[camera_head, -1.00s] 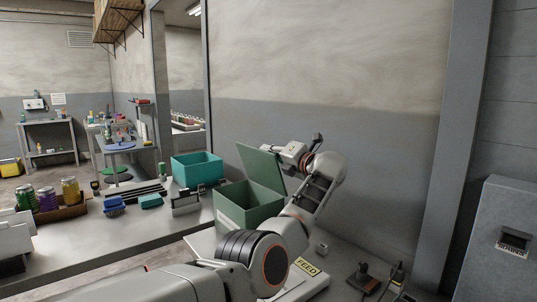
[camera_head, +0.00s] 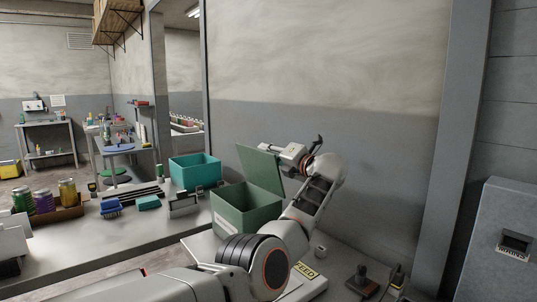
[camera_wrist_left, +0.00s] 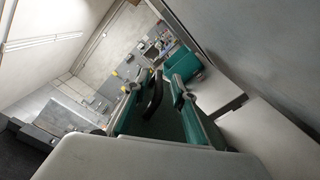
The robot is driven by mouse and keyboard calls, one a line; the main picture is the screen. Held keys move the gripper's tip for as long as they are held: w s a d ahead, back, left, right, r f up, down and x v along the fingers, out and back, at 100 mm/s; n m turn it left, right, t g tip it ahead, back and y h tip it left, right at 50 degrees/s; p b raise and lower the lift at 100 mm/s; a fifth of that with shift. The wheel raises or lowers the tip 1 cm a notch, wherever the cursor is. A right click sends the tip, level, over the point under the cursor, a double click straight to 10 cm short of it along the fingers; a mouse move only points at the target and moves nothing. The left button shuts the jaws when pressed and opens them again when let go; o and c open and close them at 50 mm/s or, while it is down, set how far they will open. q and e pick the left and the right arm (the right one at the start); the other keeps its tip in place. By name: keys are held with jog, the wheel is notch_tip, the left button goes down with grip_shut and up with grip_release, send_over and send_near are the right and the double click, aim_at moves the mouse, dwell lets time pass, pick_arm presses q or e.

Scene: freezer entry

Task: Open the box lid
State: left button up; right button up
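The green box (camera_head: 247,213) stands on the bench in the middle of the head view. Its lid (camera_head: 262,168) is raised, standing up and leaning back from the rim, so the box's inside shows. My left arm reaches across from the lower left and bends back beside the box. My left gripper (camera_head: 305,152) is close to the lid's right edge, with a dark curved finger sticking up. Contact with the lid cannot be made out. In the left wrist view dark finger parts (camera_wrist_left: 158,92) show in front of green surfaces; their gap is unclear. My right gripper is out of view.
A teal open bin (camera_head: 196,172) stands behind the green box. Blue and teal small items and a tray of jars (camera_head: 48,203) lie to the left. A FEED plate (camera_head: 305,270) and a dark-handled device (camera_head: 362,280) are at the front right. The wall is close behind.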

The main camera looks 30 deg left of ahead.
pick_arm(q)
jog(key=shift+r, duration=0.1)
notch_tip(320, 180, up, 10)
jog(key=shift+f, duration=0.1)
dwell(0.4)
dwell(0.4)
